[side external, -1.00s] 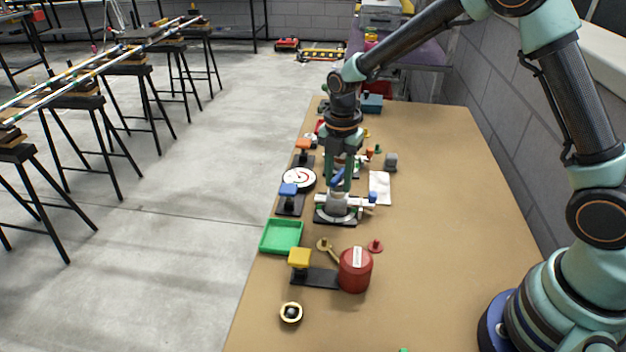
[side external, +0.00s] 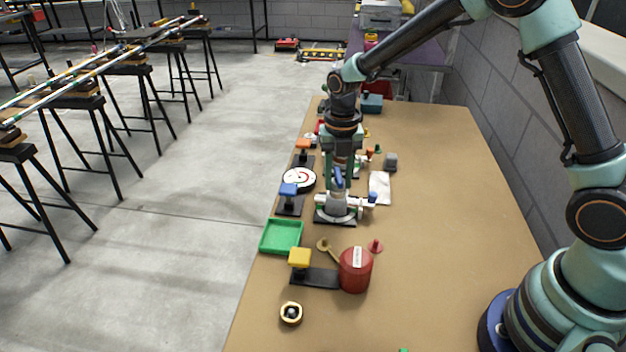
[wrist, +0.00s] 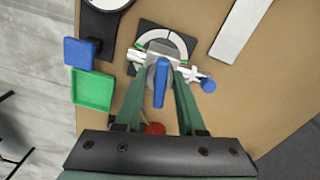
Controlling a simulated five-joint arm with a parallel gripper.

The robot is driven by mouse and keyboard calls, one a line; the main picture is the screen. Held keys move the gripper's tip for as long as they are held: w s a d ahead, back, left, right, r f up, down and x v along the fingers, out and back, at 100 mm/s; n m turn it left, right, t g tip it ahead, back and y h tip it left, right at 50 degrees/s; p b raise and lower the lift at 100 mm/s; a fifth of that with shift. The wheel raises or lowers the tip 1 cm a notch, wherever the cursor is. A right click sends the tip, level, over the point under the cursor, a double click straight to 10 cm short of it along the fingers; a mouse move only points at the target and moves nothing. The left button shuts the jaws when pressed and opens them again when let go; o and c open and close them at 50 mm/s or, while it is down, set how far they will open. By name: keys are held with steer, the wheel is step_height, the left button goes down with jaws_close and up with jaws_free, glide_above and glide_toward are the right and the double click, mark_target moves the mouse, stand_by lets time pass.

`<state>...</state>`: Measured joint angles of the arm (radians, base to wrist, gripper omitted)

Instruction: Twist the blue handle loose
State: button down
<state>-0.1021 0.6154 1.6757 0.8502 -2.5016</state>
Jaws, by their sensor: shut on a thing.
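The blue handle (side external: 338,178) sits on top of a grey valve body (side external: 336,203) on a dark base with a white dial arc. In the wrist view the blue handle (wrist: 161,83) lies between my gripper's two green fingers and points down the picture, toward the palm. My gripper (side external: 340,180) reaches down over the valve from above and is shut on the blue handle. The fingertips are partly hidden at the valve top. A white side pipe with a blue knob (wrist: 208,85) sticks out to the right of the valve.
A green tray (side external: 281,237), a blue block on a stand (side external: 289,189) and a round gauge (side external: 299,179) stand left of the valve. A red canister (side external: 355,270) and yellow block (side external: 299,257) are nearer the camera. The table's right side is clear.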

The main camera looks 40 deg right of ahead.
mark_target(339, 175)
steer(key=c, duration=0.8)
jaws_free()
steer(key=shift+r, duration=3.75)
